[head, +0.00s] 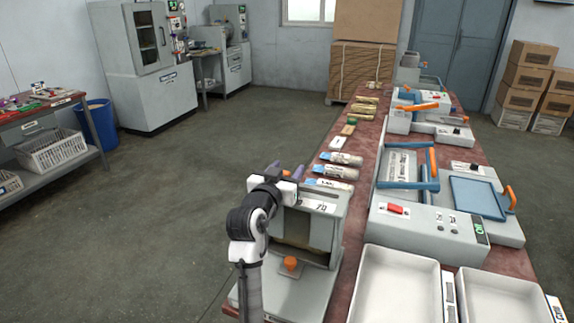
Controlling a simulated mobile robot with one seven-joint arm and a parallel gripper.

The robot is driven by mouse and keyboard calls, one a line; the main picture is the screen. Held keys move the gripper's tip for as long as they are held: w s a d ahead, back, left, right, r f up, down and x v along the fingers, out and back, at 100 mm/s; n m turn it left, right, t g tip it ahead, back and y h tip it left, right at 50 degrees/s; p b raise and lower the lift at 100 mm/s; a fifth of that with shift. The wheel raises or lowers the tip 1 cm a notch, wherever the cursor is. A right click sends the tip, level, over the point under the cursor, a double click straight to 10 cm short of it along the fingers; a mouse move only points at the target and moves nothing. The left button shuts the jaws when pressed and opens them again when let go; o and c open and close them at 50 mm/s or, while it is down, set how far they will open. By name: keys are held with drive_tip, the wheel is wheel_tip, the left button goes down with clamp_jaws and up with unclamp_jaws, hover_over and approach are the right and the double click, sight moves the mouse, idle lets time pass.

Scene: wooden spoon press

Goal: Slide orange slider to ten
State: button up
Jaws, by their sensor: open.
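A grey press machine (325,232) stands at the near left end of the long table, with a small label bearing a number on its upper front. An orange knob (290,263) sits low on its front plate; it may be the orange slider, but I cannot tell. No scale or ten mark is readable. My gripper (287,169) is over the upper left part of the machine, with its two purple fingers apart, pointing away from me. It is open and seems empty. My arm covers the left side of the machine.
Grey machines with orange handles (432,165) fill the table's right side. White trays (395,285) lie at the near right. The floor to the left is clear up to a workbench (55,113).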

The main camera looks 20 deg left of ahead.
sight(308, 186)
drive_tip(key=shift+w, duration=0.3)
clamp_jaws()
drive_tip(key=shift+d+f, duration=0.1)
drive_tip(key=shift+d, duration=0.1)
drive_tip(key=d, duration=0.5)
drive_tip(key=shift+s+d+b, duration=0.1)
drive_tip(key=shift+d+b, duration=0.05)
drive_tip(key=shift+b, duration=0.2)
unclamp_jaws()
